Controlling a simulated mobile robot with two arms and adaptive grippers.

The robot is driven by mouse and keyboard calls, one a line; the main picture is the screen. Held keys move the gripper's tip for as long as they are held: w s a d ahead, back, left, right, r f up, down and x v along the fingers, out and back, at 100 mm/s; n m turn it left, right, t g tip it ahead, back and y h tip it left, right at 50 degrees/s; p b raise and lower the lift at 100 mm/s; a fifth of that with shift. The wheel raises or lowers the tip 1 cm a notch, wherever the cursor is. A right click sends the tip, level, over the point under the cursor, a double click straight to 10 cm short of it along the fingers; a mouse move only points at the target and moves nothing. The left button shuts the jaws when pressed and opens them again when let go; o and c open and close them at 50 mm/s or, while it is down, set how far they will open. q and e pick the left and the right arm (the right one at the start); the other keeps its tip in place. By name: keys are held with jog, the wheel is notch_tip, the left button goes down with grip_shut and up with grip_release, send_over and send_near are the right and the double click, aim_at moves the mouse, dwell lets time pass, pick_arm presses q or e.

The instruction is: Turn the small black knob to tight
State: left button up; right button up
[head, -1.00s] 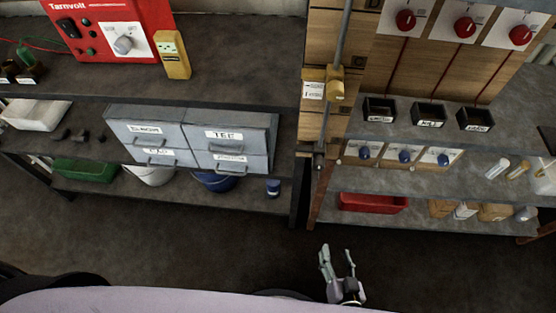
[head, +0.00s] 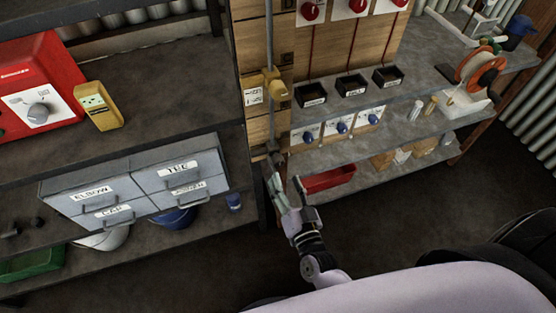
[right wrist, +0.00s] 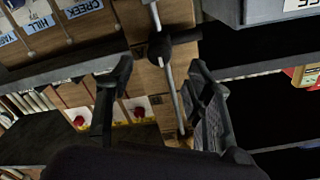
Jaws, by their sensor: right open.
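The small black knob (head: 271,148) sits low on a grey vertical rod (head: 269,45) in front of a wooden post (head: 253,60). In the right wrist view the knob (right wrist: 160,48) is a dark round body with a short arm to the right. My right gripper (head: 284,181) is open and empty, just below the knob in the head view. In the right wrist view its fingertips (right wrist: 162,68) stand on either side of the line to the knob, apart from it. No tightness marking is legible. My left gripper is not in view.
A yellow block (head: 275,83) is on the rod above the knob. A shelf with blue knobs (head: 342,127) and a red bin (head: 330,179) lies to the right. Grey drawers (head: 180,170) stand to the left. Open floor lies below.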

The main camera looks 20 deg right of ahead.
aim_at(280, 165)
jog(key=w, duration=0.7)
jog(key=shift+w, duration=0.2)
jog(key=shift+c, duration=0.4)
grip_shut()
